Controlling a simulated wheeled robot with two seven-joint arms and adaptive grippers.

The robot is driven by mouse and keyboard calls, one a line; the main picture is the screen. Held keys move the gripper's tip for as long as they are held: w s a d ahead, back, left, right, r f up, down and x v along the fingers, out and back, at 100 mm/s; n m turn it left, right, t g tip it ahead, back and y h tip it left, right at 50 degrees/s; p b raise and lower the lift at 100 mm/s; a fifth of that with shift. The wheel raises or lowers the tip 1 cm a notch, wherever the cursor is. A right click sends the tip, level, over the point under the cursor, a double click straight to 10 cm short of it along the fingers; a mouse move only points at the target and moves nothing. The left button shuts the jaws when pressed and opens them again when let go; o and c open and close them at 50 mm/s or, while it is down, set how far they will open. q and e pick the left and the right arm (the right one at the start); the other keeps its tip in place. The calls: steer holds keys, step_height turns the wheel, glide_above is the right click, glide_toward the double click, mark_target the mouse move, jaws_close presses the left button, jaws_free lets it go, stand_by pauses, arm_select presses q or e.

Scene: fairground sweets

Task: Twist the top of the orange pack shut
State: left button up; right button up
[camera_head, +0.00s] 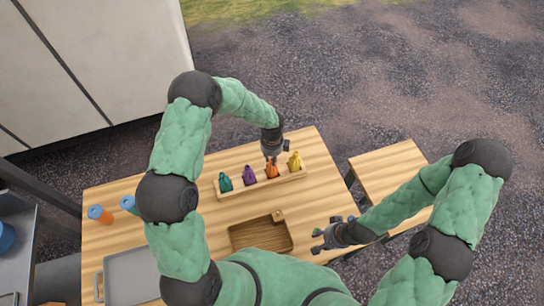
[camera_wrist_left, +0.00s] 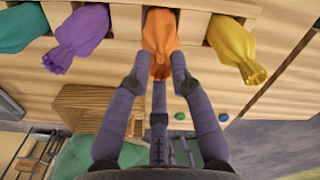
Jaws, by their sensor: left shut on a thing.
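The orange pack (camera_head: 271,171) stands in a slot of the wooden rack (camera_head: 223,194), between the purple pack (camera_head: 249,176) and the yellow pack (camera_head: 294,162). My left gripper (camera_head: 270,158) is above it, pointing down. In the left wrist view, the fingers of my left gripper (camera_wrist_left: 158,75) are shut on the narrowed top of the orange pack (camera_wrist_left: 160,35). The pack's tip is partly hidden between the fingers. My right gripper (camera_head: 322,240) is over the front right of the table, away from the rack; its finger opening is too small to tell.
A teal pack (camera_head: 225,183) stands at the rack's left end. A wooden tray (camera_head: 262,248) with a divider lies in front of the rack. A grey tray (camera_head: 130,270) and orange and blue cylinders (camera_head: 98,214) are at left. A smaller wooden table (camera_head: 385,175) is at right.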

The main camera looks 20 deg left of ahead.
arm_select(q)
steer(key=m+p, duration=0.2)
steer(key=m, duration=0.2)
steer(key=m+p, duration=0.2)
steer(key=m, duration=0.2)
steer(key=shift+r, duration=0.1)
steer(key=m+p, duration=0.3)
steer(key=m, duration=0.2)
steer(key=shift+m+p, duration=1)
steer(key=shift+m, duration=1)
steer(key=o, duration=0.7)
